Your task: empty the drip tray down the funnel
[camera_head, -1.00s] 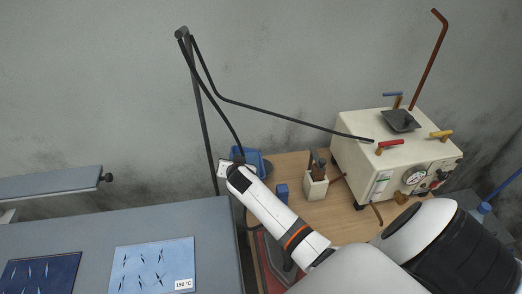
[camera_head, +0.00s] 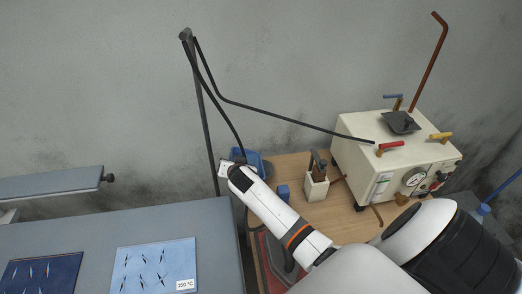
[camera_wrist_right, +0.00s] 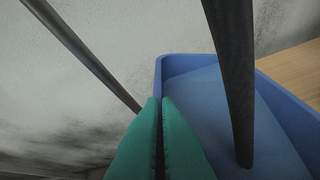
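A blue open tray (camera_head: 251,161) is at the back left of the wooden bench, by the wall; its inside fills much of the right wrist view (camera_wrist_right: 195,88). My right gripper (camera_wrist_right: 160,104) has green fingers close together, one on each side of the tray's near left rim, which runs into the thin gap between them. In the head view my right arm's wrist hides the tray's front. I cannot make out any liquid in the tray. A dark grey funnel-shaped piece (camera_head: 398,123) sits on top of the cream machine (camera_head: 372,158). My left gripper is not in view.
A grey table (camera_head: 215,240) is at left.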

